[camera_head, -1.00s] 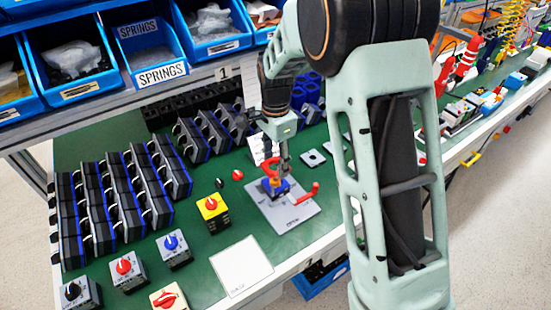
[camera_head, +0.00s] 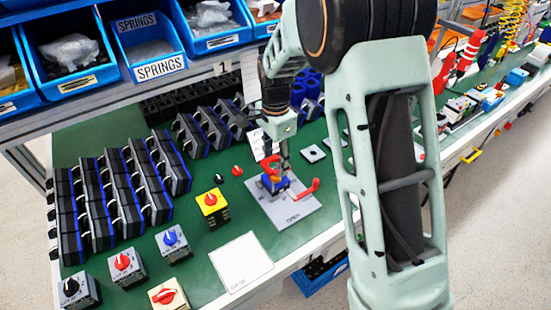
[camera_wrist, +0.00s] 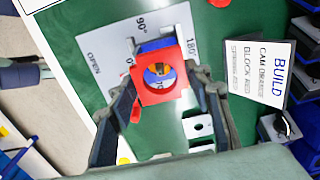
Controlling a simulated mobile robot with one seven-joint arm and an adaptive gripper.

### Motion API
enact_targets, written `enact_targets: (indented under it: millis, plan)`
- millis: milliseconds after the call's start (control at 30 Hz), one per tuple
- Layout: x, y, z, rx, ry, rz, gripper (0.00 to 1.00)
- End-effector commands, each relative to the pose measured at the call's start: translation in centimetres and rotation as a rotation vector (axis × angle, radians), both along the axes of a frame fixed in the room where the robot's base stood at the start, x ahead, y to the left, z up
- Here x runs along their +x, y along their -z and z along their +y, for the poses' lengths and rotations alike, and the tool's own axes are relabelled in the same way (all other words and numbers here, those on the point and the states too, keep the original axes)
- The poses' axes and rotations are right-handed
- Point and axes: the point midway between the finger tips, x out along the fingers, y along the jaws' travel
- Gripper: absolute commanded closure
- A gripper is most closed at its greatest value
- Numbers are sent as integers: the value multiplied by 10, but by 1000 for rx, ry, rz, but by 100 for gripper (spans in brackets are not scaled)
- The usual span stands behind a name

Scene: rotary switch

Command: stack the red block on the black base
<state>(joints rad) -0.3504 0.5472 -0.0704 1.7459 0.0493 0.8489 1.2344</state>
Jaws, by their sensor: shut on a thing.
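My gripper (camera_wrist: 160,88) is shut on the red block (camera_wrist: 160,77), a square piece with a round hole. Orange and blue show through the hole. In the head view, the red block (camera_head: 269,163) stands over the base (camera_head: 275,185), which shows blue and dark sides and an orange part on top. Blue and pale sides of the base (camera_wrist: 155,45) show just behind the block in the wrist view. The base is on a grey plate marked with angles and OPEN (camera_head: 297,212). I cannot tell whether the block touches the base.
A yellow switch (camera_head: 212,205) and a white card (camera_head: 240,262) are to the left and front. Rows of black and blue units (camera_head: 110,190) fill the left. Blue bins (camera_head: 65,55) stand behind.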

Motion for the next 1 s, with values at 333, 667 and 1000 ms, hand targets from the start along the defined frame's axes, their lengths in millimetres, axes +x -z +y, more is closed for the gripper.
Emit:
enact_targets:
  millis: [333,667,1000]
  plan:
    - [0,12,0,-1,0,1,77]
    - [0,22,0,-1,0,1,77]
    - [0,27,0,-1,0,1,44]
